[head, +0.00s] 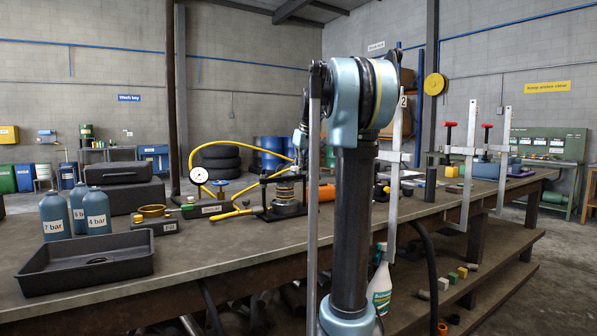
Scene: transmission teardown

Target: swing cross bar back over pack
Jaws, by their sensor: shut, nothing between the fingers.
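A clutch pack (286,191), a small stack of rings, stands in a black fixture (283,212) near the middle of the bench. A dark cross bar (276,180) shows at the top of the fixture, level with the upper pack. Its right part is hard to make out beside my arm. My gripper (300,165) is small and dark below the light blue wrist, just above the fixture's right side. It is shut and empty. My upper arm hides part of this area, and I cannot tell whether the gripper touches the bar.
A hand pump with a yellow handle (233,215), a gauge (199,176) and a yellow hose stand left of the fixture. A black tray (88,262) and blue bottles (54,214) fill the front left. Bare bench top lies before the fixture.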

